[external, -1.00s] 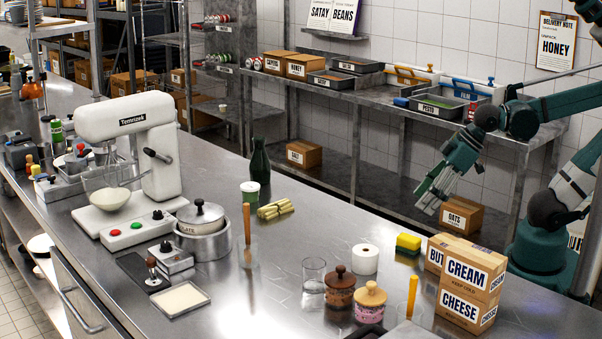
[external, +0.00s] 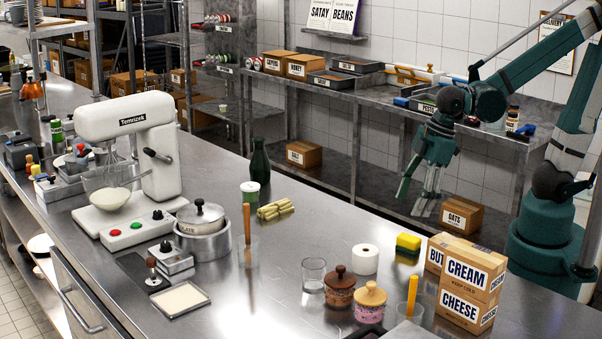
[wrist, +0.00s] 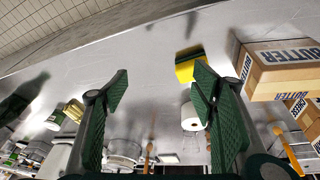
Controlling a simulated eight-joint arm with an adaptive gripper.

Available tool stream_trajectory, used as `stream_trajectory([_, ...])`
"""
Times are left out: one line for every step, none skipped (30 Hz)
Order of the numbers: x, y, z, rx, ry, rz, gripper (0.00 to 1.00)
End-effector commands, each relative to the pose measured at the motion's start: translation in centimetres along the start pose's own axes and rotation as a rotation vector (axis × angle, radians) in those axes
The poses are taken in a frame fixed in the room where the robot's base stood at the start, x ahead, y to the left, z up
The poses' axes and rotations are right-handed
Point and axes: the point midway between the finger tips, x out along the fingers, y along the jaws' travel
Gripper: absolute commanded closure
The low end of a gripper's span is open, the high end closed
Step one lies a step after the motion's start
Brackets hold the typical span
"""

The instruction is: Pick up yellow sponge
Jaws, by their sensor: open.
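The yellow sponge (external: 408,243), with a green layer, lies on the steel counter between the white paper roll and the cardboard boxes. In the wrist view the sponge (wrist: 190,66) is at the upper middle, just beyond the tip of the right finger. My gripper (external: 418,192) is open and empty. In the external view it hangs fingers down above and behind the sponge, apart from it. In the wrist view my gripper (wrist: 160,85) shows its two green fingers spread wide with nothing between them.
A white paper roll (external: 365,259) stands left of the sponge. A butter box (external: 435,252) and cream cheese boxes (external: 470,285) stand close on its right. Lidded jars (external: 340,286) and a glass (external: 314,274) are nearer the front. The counter behind the sponge is clear.

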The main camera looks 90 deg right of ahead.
Motion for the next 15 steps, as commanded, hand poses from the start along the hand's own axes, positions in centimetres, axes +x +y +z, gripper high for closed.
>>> stream_trajectory([-0.3,-0.2,-0.6,-0.022,-0.013,-0.007,0.43])
stream_trajectory([-0.3,-0.4,-0.8,-0.036,-0.02,-0.011,0.43])
stream_trajectory([-0.3,-0.6,-1.1,-0.053,-0.032,-0.017,0.43])
stream_trajectory([-0.2,-0.8,-1.2,-0.067,-0.04,-0.021,0.43])
stream_trajectory([-0.2,-1.0,-1.4,-0.08,-0.048,-0.025,0.43])
stream_trajectory([-0.1,-1.2,-1.7,-0.097,-0.059,-0.031,0.43])
stream_trajectory([-0.1,-1.4,-1.8,-0.112,-0.067,-0.035,0.43])
stream_trajectory([0.0,-1.6,-2.0,-0.126,-0.075,-0.04,0.43])
stream_trajectory([0.1,-1.8,-2.2,-0.143,-0.086,-0.046,0.43])
stream_trajectory([0.1,-2.0,-2.4,-0.157,-0.094,-0.05,0.43])
stream_trajectory([0.2,-2.1,-2.5,-0.17,-0.102,-0.055,0.43])
stream_trajectory([0.3,-2.4,-2.7,-0.187,-0.113,-0.061,0.43])
stream_trajectory([0.3,-2.6,-2.9,-0.201,-0.121,-0.066,0.43])
stream_trajectory([0.4,-2.8,-3.0,-0.215,-0.128,-0.07,0.43])
stream_trajectory([0.5,-3.1,-3.2,-0.233,-0.139,-0.076,0.43])
